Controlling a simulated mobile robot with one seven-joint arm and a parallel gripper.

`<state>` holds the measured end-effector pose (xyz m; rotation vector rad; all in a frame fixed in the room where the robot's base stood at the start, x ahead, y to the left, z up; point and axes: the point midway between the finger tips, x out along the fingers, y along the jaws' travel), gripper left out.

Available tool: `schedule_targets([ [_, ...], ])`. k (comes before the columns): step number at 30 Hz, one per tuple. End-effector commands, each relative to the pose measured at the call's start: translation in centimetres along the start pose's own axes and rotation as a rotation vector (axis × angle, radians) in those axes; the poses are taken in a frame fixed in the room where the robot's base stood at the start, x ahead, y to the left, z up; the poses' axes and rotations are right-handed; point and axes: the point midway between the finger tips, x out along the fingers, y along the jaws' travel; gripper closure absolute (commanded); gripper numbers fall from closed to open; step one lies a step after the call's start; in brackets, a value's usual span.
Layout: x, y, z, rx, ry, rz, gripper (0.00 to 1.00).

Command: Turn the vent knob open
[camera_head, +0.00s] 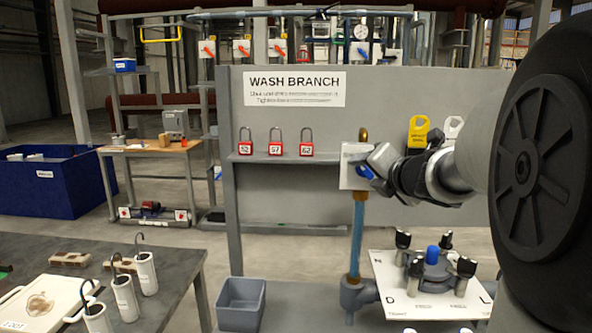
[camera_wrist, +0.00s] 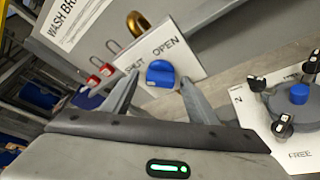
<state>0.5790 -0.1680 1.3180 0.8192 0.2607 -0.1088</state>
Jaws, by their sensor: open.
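The vent knob (camera_wrist: 160,73) is blue and sits on a white plate (camera_wrist: 178,45) marked SHUT on the left and OPEN on the right in the wrist view. My gripper (camera_wrist: 161,88) is open, with one finger on each side of the knob; I cannot tell whether they touch it. In the head view the knob (camera_head: 366,172) shows partly behind my gripper (camera_head: 372,163), in front of the white plate (camera_head: 352,152). Which mark the knob points to is unclear.
A grey panel holds red padlocks (camera_head: 275,142) on a ledge at left and a yellow padlock (camera_head: 418,132) close above my wrist. A brass shackle (camera_wrist: 138,24) stands above the plate.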

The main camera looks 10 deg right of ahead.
Motion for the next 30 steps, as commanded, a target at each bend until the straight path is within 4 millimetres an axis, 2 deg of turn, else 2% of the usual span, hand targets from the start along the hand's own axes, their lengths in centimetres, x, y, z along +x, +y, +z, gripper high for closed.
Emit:
schedule_targets([
  [5,-0.01,0.01,0.01,0.000,0.000,0.000,0.49],
  [12,0.00,0.01,0.01,0.000,0.000,0.000,0.88],
  [22,0.05,-0.06,-0.10,0.042,0.001,0.018,0.88],
  [30,0.13,-0.22,-0.25,0.201,0.001,0.085,0.88],
])
